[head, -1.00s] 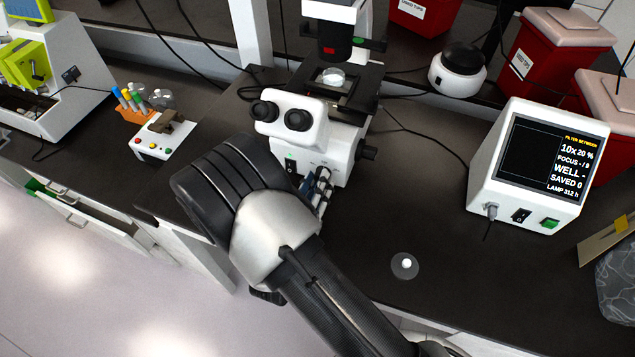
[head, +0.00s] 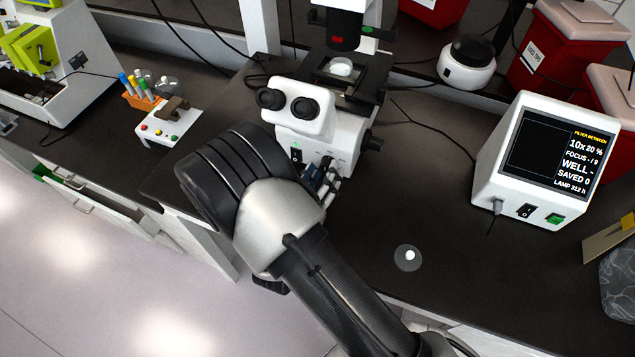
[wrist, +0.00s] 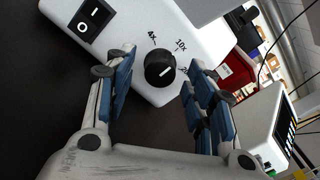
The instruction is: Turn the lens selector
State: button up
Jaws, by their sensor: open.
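The lens selector (wrist: 160,69) is a black round knob on the white microscope base, with 4x and 10x marks and a partly hidden third mark. Its white pointer line is aimed roughly toward the 10x side. My gripper (wrist: 165,80) is open, with one blue-padded finger on each side of the knob and gaps between. I cannot tell how deep the fingertips reach.
A power switch (wrist: 90,20) is on the same face, left of the knob. A monitor (head: 545,158) reads 10x and "FILTER BETWEEN". A small round disc with a white knob (head: 408,257) lies on the bench.

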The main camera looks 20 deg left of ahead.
jog(key=s, duration=0.8)
jog(key=s+a, duration=0.1)
jog(key=s, duration=0.2)
jog(key=shift+s, duration=0.4)
jog(key=shift+d, duration=0.1)
jog(key=w+d+r+m+g+h, duration=0.1)
jog(key=d+r+m+g+h, duration=0.45)
jog(key=d+m, duration=0.5)
jog(key=w+d+r+m+g+h, duration=0.1)
jog(key=d+r+m+g+h, duration=0.4)
jog(key=d+r+m+g, duration=0.5)
jog(key=s+d+r+m+g+y, duration=0.2)
jog(key=s+d+m+y, duration=0.7)
jog(key=m, duration=0.6)
jog(key=r+m+t+y, duration=0.1)
jog(key=m, duration=0.1)
jog(key=a+r+m+t, duration=0.1)
jog(key=r+m+t, duration=0.1)
jog(key=r+m+t+y, duration=0.1)
jog(key=m, duration=0.1)
jog(key=shift+s+a+r+y, duration=0.2)
jog(key=shift+s+r+y, duration=0.05)
jog(key=shift+r+y, duration=0.15)
